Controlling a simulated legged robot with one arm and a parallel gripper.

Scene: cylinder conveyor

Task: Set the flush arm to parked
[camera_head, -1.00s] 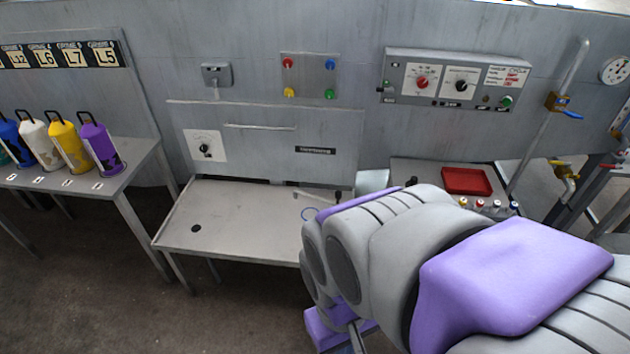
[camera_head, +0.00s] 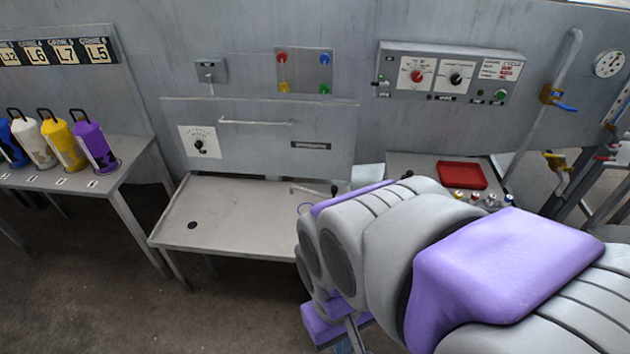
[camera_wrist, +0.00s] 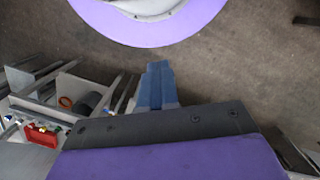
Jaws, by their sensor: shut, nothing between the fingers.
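No label that I can read names the flush arm. A thin pale rod (camera_head: 308,191) lies low over the right part of the grey bench tray, and a black knob (camera_head: 334,189) shows at its right end; it may be the flush arm, but I cannot tell its setting. My arm hides what lies below and right of it. My gripper (camera_wrist: 158,68) shows in the wrist view as blue fingers, shut and empty, above the bare floor. In the head view my purple and grey arm fills the lower right, with the gripper low in front of the bench.
The grey bench tray (camera_head: 235,222) has a dark hole at left. Behind it are a dial (camera_head: 200,146) and a wall lever box (camera_head: 211,71). A red tray (camera_head: 461,175) sits right, below a control panel (camera_head: 450,75). Coloured canisters stand on the left table (camera_head: 80,177).

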